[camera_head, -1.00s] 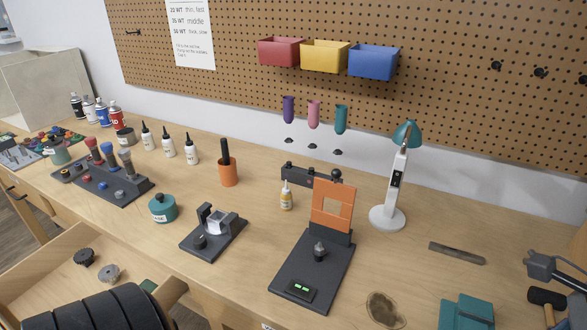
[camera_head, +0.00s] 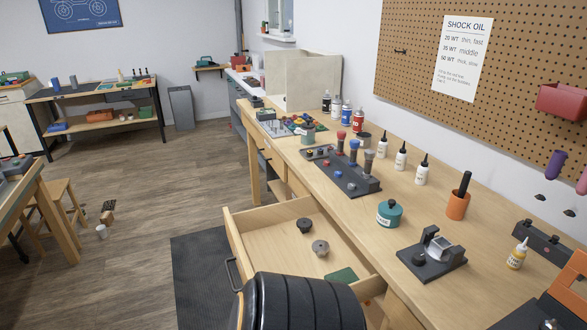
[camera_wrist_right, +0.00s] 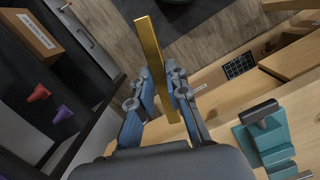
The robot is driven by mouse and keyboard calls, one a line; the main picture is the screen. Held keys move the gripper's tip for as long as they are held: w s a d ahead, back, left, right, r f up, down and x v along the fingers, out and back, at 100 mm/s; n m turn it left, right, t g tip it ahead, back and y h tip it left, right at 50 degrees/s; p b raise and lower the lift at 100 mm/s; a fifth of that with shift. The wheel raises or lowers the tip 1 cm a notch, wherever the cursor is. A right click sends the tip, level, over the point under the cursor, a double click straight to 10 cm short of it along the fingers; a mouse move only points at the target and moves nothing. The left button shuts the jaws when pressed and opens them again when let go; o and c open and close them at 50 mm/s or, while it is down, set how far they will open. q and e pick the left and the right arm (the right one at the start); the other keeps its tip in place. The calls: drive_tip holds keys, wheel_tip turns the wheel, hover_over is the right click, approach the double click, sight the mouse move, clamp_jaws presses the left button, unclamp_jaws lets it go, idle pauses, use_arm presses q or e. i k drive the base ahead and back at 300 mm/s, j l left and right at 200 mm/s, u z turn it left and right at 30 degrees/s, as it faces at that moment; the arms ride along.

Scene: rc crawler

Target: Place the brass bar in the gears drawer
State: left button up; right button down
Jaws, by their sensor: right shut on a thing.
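The brass bar (camera_wrist_right: 150,48) is a long gold strip in the right wrist view. My right gripper (camera_wrist_right: 158,80) is shut on it, with the bar sticking out beyond the fingertips. An open wooden drawer (camera_head: 235,243) stands out from the bench in the head view. It holds a dark gear-like part (camera_head: 305,226), a grey one (camera_head: 320,247) and a partly hidden green piece (camera_head: 342,275). My black ribbed arm part covers the drawer's near end. Neither gripper shows in the head view, and the left gripper is in neither current view.
The bench top holds a teal pot (camera_head: 389,213), a dark stand (camera_head: 432,256), an orange cup (camera_head: 457,205) and several bottles. A dark mat (camera_head: 205,265) lies on the floor left of the drawer. In the wrist view, a teal object (camera_wrist_right: 262,137) is at the right.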

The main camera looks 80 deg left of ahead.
sight(297, 255)
drive_tip(key=k+u, duration=0.1)
drive_tip(key=u, duration=0.3)
drive_tip(key=k+u, duration=0.1)
drive_tip(key=u, duration=0.35)
drive_tip(key=j+u, duration=0.1)
drive_tip(key=u, duration=0.7)
drive_tip(key=i+j+u, duration=0.1)
drive_tip(key=u, duration=0.75)
drive_tip(key=i+u, duration=0.15)
drive_tip(key=u, duration=0.65)
drive_tip(key=i+l+u, duration=0.15)
drive_tip(key=i, duration=0.15)
